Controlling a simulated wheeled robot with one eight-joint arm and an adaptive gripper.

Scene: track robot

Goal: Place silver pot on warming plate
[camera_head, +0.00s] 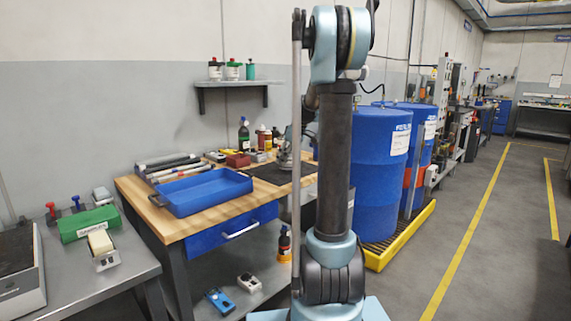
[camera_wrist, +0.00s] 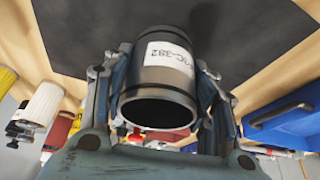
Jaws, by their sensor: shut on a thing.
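The silver pot (camera_wrist: 160,85) is a dark metallic cylinder with a white label, its open mouth towards the wrist camera. My gripper (camera_wrist: 152,75) is shut around the pot, one finger on each side. A dark flat plate (camera_wrist: 250,25), apparently the warming plate, fills the background behind the pot. In the head view this dark plate (camera_head: 268,173) lies on the wooden workbench, partly hidden by my arm. My gripper (camera_head: 287,150) shows there only in part beside my arm, above the plate. I cannot tell whether the pot touches the plate.
A blue tray (camera_head: 202,192) sits on the workbench (camera_head: 170,226) left of the plate. Bottles (camera_head: 244,134) and a red box (camera_head: 238,160) stand behind. Blue drums (camera_head: 375,175) stand to the right. A grey table (camera_head: 90,260) is at left.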

